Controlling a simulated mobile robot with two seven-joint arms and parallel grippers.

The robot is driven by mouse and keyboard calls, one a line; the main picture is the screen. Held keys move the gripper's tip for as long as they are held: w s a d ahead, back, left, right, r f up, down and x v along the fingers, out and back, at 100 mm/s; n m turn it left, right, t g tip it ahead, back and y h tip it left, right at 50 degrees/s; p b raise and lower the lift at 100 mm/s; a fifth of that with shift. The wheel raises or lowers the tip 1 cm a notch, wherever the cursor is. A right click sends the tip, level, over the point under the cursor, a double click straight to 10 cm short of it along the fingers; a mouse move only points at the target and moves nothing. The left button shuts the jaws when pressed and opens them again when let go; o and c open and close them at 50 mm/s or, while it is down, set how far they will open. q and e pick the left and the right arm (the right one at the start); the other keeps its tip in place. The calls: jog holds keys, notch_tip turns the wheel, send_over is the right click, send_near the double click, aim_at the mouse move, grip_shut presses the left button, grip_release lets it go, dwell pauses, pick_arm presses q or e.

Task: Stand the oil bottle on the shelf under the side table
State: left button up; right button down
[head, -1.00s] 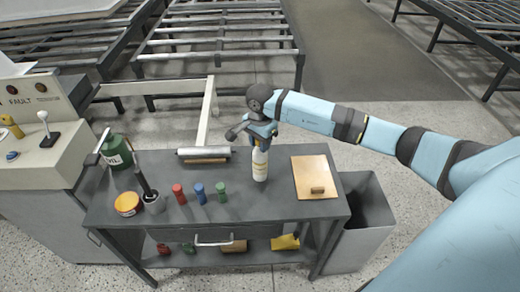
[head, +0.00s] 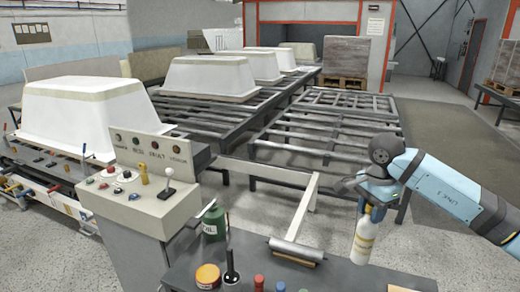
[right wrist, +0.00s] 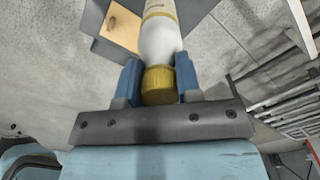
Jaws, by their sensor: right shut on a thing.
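The oil bottle (head: 364,240) is white with a gold cap and hangs upright below my right gripper (head: 374,205). In the right wrist view the gripper's blue fingers (right wrist: 158,82) are shut on both sides of the bottle's gold cap (right wrist: 159,88). I cannot tell whether the bottle's base touches the side table. The dark grey side table (head: 225,278) shows only its back part at the bottom of the head view. The shelf under it is out of view now. My left gripper is not in view.
A control console (head: 150,205) is at the left. Metal racks (head: 335,130) and white tub shells (head: 85,118) lie behind.

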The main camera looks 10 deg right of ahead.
pick_arm(q)
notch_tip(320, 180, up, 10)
jog(key=p, duration=1)
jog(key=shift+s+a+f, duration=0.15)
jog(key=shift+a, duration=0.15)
pick_arm(e)
jog(key=s+a+n, duration=1)
jog(key=a+n, duration=0.2)
jog(key=n, duration=0.3)
jog(key=shift+s+a+f, duration=0.15)
jog(key=shift+s+f, duration=0.05)
jog(key=shift+s, duration=0.2)
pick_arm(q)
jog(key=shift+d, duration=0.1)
pick_arm(e)
jog(key=shift+w+a, duration=0.1)
